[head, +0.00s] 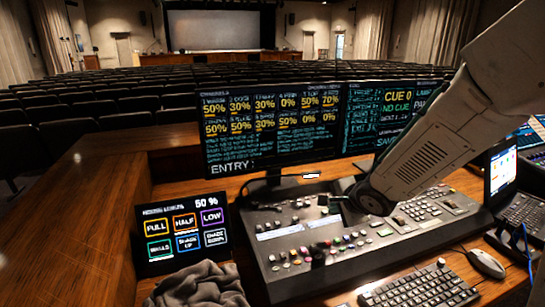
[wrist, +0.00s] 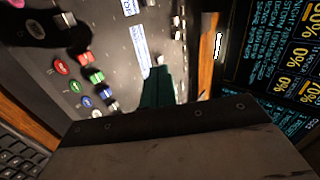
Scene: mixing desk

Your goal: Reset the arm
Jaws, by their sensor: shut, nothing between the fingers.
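My arm comes in from the right in the head view and reaches down over the mixing desk (head: 330,255). My gripper (head: 334,202) is at the back middle of the desk, small and partly hidden by my wrist. In the wrist view the dark green fingers of my gripper (wrist: 158,80) are together, with nothing between them. They point at the desk's panel near a white label strip and the back edge. I cannot tell whether the fingertips touch the panel.
Two monitors (head: 272,125) stand close behind the desk. A touch panel (head: 184,232) and a grey cloth (head: 200,288) are at left. A keyboard (head: 420,290), a mouse (head: 486,263) and a laptop (head: 503,170) are at right. Bare wood (head: 95,220) lies far left.

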